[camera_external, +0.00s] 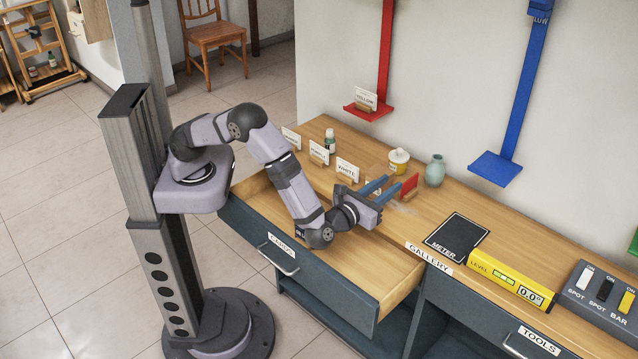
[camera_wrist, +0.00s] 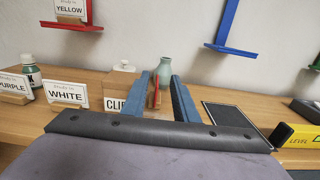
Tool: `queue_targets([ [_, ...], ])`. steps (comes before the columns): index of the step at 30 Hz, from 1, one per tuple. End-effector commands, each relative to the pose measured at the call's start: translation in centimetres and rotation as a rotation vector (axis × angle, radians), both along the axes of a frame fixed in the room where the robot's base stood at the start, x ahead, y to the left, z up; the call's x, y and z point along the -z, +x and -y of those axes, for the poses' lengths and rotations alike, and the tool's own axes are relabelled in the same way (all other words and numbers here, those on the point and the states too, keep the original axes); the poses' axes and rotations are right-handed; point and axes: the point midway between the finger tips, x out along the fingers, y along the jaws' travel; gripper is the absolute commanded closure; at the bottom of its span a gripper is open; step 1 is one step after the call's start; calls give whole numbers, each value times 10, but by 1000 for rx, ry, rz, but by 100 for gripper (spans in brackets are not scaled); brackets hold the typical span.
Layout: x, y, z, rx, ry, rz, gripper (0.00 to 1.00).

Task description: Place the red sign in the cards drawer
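The red sign (camera_external: 410,184) stands on the tabletop, at the fingertips of my gripper (camera_external: 394,184). In the wrist view the sign (camera_wrist: 157,92) shows as a thin red edge between the two blue fingers, closer to the left one, with a gap on the right. My gripper (camera_wrist: 162,80) looks open around it. Whether the left finger touches the sign cannot be told. The cards drawer (camera_external: 335,283), labelled CARDS, is pulled out at the front of the desk. Its visible light wood floor is bare; my arm hides part of it.
A lidded jar (camera_external: 398,161) and a green vase (camera_external: 434,170) stand close by. A black METER pad (camera_external: 457,237) and yellow level (camera_external: 505,283) lie to the right.

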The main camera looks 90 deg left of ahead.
Motion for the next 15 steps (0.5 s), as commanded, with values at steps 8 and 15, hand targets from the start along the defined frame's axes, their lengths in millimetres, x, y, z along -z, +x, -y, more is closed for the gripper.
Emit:
queue_targets([
  [8,27,3,2,0,4,-4,73],
  [15,49,3,2,0,1,0,73],
])
